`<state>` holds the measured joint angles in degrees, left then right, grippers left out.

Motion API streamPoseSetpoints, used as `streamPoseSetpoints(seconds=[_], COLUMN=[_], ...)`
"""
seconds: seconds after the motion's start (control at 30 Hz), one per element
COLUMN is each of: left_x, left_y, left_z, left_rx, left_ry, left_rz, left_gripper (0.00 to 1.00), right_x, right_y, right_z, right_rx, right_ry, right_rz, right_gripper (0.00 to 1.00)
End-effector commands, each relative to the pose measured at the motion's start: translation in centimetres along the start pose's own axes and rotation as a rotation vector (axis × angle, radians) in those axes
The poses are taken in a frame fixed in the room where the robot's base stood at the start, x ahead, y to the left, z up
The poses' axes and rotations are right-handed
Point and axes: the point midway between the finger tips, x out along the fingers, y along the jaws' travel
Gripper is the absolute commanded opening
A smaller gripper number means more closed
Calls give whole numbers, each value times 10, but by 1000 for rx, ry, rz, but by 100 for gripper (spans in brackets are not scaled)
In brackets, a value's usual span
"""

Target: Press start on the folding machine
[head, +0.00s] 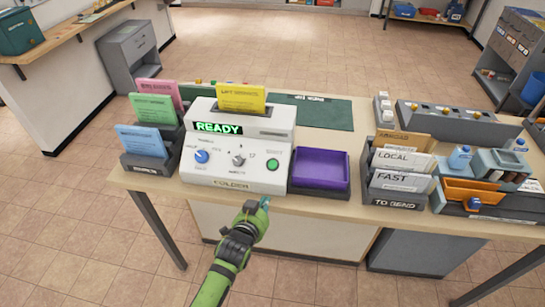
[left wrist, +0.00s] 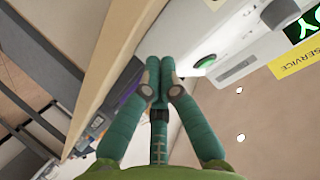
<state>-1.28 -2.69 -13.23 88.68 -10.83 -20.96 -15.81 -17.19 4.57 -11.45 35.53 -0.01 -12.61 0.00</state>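The folding machine (head: 215,180) is a white box on the table, labelled FOLDER, with a lit green READY display (head: 218,128). A yellow sheet (head: 240,98) stands in its top slot. Its round green button (head: 272,164) sits at the right of the front panel; it also shows in the left wrist view (left wrist: 205,62). A blue knob (head: 202,156) and a grey dial (head: 238,160) are left of it. My left gripper (head: 264,203) is shut and empty, below and in front of the green button, apart from it. In the left wrist view its fingertips (left wrist: 160,80) meet. My right gripper is not in view.
A purple tray (head: 320,170) stands just right of the machine. Coloured paper racks (head: 150,165) stand left of it. A TO SEND rack (head: 398,195) with envelopes is further right. The table's front edge (head: 300,208) is close to my left gripper.

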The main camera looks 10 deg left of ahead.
Motion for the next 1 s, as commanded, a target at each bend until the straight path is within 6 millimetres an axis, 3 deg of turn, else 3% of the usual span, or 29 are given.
streamPoseSetpoints(seconds=[0.03, 0.2, 0.4, 0.6, 1.0], left_x=[-5, -16, -26, -28, -21], left_y=[-12, -40, -58, -61, -59], left_z=[-29, -90, -128, -136, -129], left_rx=[9, 40, 59, 63, 63], left_ry=[35, 121, 177, 190, 189], left_rz=[-18, -67, -102, -110, -110], left_gripper=[0, 0, 0, 0, 0], right_x=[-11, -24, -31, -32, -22], right_y=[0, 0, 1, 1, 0], right_z=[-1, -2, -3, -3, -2], right_rx=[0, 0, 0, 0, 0], right_ry=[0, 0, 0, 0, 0], right_rz=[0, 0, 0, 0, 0], right_gripper=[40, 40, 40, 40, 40])
